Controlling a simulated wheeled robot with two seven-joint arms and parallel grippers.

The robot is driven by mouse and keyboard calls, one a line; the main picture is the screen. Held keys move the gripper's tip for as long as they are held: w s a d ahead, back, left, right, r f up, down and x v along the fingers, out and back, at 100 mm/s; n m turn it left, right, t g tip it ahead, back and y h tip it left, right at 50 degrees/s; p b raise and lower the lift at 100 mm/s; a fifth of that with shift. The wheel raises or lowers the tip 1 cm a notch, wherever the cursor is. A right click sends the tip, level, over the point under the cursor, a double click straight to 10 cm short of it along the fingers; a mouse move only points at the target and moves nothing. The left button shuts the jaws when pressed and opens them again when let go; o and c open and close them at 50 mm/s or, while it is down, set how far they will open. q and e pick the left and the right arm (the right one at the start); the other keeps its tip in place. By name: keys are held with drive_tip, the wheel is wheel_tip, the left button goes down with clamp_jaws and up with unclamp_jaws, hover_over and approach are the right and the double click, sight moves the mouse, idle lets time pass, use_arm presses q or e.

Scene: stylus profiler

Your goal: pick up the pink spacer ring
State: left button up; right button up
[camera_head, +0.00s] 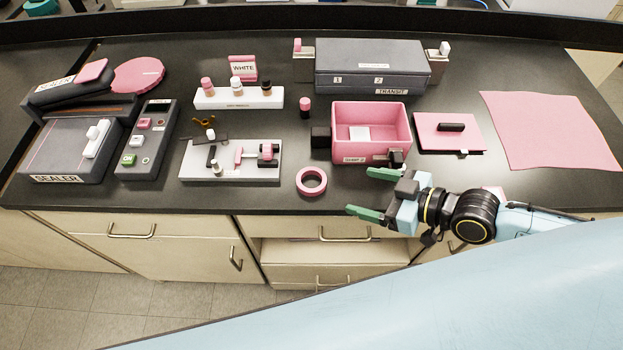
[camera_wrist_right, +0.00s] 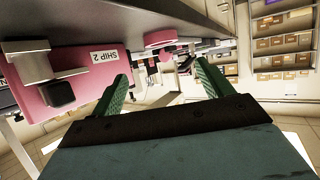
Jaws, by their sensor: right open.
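The pink spacer ring (camera_head: 311,192) lies flat near the front edge of the dark bench, left of my right gripper. It seems to be the pink ring shape (camera_wrist_right: 160,39) beyond the fingertips in the right wrist view. My right gripper (camera_head: 360,191) has green fingers spread apart, pointing left towards the ring, with a gap between the fingertips and the ring. Nothing is between the fingers, and the open fingers (camera_wrist_right: 161,72) also show in the right wrist view. My left gripper is not in view.
A pink bin (camera_head: 372,153) stands just behind my right gripper; its label reads SHIP 2 in the wrist view (camera_wrist_right: 85,75). A white fixture plate (camera_head: 205,172) lies left of the ring. A pink lid (camera_head: 430,137) and pink mat (camera_head: 550,130) lie to the right.

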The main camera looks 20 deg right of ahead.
approach(301, 177)
drive_tip(key=shift+x, duration=3)
drive_tip(key=c, duration=1.1)
drive_tip(key=shift+o, duration=0.2)
wheel_tip(301, 177, up, 10)
drive_tip(key=p, duration=0.2)
